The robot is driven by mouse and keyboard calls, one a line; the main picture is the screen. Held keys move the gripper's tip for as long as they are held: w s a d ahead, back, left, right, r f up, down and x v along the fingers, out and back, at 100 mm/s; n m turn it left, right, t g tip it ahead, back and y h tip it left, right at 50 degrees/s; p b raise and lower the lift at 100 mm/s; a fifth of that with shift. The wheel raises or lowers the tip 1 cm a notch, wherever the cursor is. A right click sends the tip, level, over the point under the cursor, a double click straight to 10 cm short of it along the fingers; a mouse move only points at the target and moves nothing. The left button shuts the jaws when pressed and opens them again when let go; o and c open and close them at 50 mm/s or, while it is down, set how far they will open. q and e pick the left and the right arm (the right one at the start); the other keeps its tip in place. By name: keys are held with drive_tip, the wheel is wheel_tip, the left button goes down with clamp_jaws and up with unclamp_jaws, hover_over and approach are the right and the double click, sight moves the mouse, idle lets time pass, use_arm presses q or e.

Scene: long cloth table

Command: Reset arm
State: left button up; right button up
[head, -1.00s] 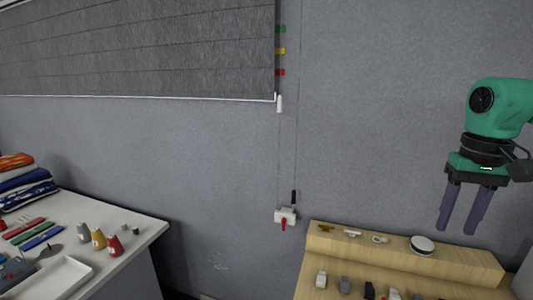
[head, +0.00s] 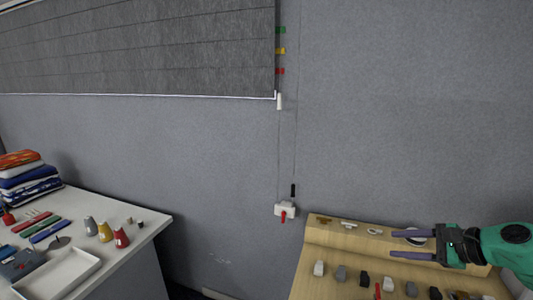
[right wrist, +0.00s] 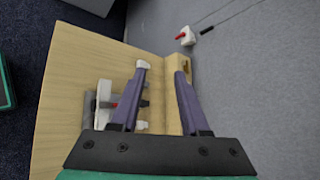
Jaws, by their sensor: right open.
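My right gripper (head: 405,244) is open, its two purple fingers pointing left over the wooden table at the lower right of the head view. Its green wrist comes in from the right edge. In the right wrist view the open fingers (right wrist: 162,85) reach out above the wooden table, with nothing seen held between them. The fingers and palm hide part of the small objects there. My left gripper is not in view.
The wooden table (head: 320,240) has a raised back ledge with small items and a row of small blocks (head: 341,273). A white table (head: 145,232) with cones and folded cloths stands left. A wall box (head: 285,209) with a red lever hangs between them.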

drive_tip(key=s+d+f+m+t+h, duration=0.2)
drive_tip(key=f+m+h, duration=0.4)
drive_tip(key=m, duration=1)
drive_tip(key=s+d+f+m+t+h, duration=0.25)
drive_tip(key=f+m, duration=0.55)
drive_tip(key=m, duration=0.8)
drive_tip(key=s+a+f+m+g+y, duration=0.1)
drive_tip(key=s+a+f+m+g, duration=0.4)
drive_tip(key=s+a+m, duration=0.3)
drive_tip(key=s+a+f+m+g+y, duration=0.1)
drive_tip(key=s+a+f+m+g, duration=0.4)
drive_tip(key=s+m, duration=0.45)
wheel_tip(320, 180, down, 33)
drive_tip(key=s+a+g+b, duration=0.1)
drive_tip(key=s+b, duration=0.1)
drive_tip(key=b, duration=1)
drive_tip(key=s+d+f+b, duration=0.1)
drive_tip(key=s+f+b, duration=0.4)
drive_tip(key=f, duration=0.8)
drive_tip(key=s+d+f+g+b, duration=0.1)
drive_tip(key=s+f+b, duration=0.4)
drive_tip(key=s+f, duration=0.7)
drive_tip(key=shift+s+d+f, duration=0.2)
drive_tip(key=shift+d+f, duration=0.25)
drive_tip(key=shift+d, duration=0.05)
